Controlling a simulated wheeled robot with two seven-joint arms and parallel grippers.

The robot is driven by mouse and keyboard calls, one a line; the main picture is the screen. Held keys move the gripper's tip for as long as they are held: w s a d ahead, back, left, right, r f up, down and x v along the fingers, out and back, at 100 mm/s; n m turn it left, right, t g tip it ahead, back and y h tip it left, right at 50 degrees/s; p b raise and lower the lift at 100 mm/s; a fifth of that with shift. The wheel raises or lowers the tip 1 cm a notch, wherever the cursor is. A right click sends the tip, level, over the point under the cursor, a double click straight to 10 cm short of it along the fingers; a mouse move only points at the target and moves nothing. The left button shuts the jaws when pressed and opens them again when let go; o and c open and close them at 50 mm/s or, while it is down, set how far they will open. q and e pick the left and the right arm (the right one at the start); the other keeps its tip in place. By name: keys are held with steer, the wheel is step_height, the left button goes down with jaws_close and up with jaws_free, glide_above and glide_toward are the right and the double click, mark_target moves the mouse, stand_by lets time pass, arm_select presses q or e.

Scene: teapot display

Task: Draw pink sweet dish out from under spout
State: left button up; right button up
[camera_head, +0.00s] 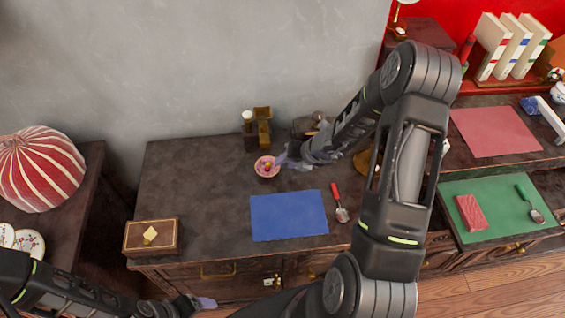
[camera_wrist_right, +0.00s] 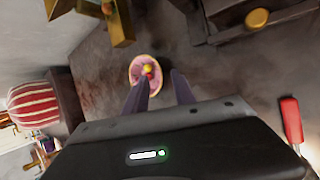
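The pink dish (camera_head: 267,167) with small yellow and red sweets stands on the dark cabinet top. In the right wrist view the dish (camera_wrist_right: 138,65) lies just beyond the fingertips, nearer the left finger. My right gripper (camera_head: 284,160) is beside the dish on its right; its fingers (camera_wrist_right: 161,80) are apart with nothing between them. Whether a finger touches the rim I cannot tell. A dark rounded object (camera_head: 306,126), perhaps the teapot, is partly hidden behind my right arm; no spout is clearly visible. My left gripper (camera_head: 203,303) is low at the front, its opening unclear.
A brass-coloured stand (camera_head: 263,127) is behind the dish. A blue mat (camera_head: 288,215) and a red-handled scoop (camera_head: 338,203) lie in front. A wooden box (camera_head: 151,237) sits at the front left corner. The cabinet top left of the dish is clear.

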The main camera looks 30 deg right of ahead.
steer(key=v, duration=0.4)
steer(key=shift+p, duration=0.3)
